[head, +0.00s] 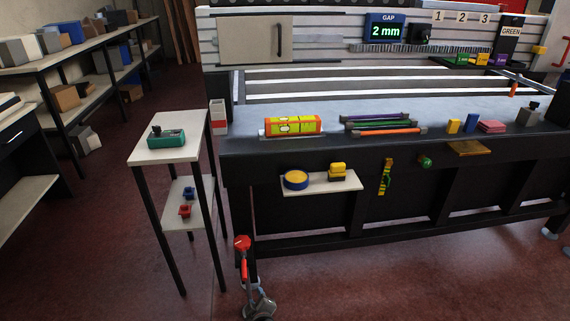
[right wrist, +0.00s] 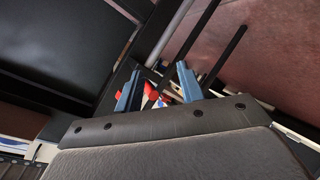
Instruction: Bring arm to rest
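My right gripper (head: 258,300) is low at the bottom of the head view, near the table's front left leg. In the right wrist view its two blue-grey fingers (right wrist: 158,88) stand apart. Red and white parts show between and behind the fingers, and nothing is clearly gripped. A red piece with a rod (head: 243,255) stands by the table leg just above the gripper in the head view. Whether the gripper touches it I cannot tell. My left gripper is not in view.
The vacuum grid table (head: 270,155) carries a level (head: 292,125), coloured rods (head: 383,123) and small blocks. A side stand (head: 160,153) with a green device (head: 166,138) is to the left. Loaded shelves (head: 68,58) stand further left. The floor (head: 110,240) around the stand is clear.

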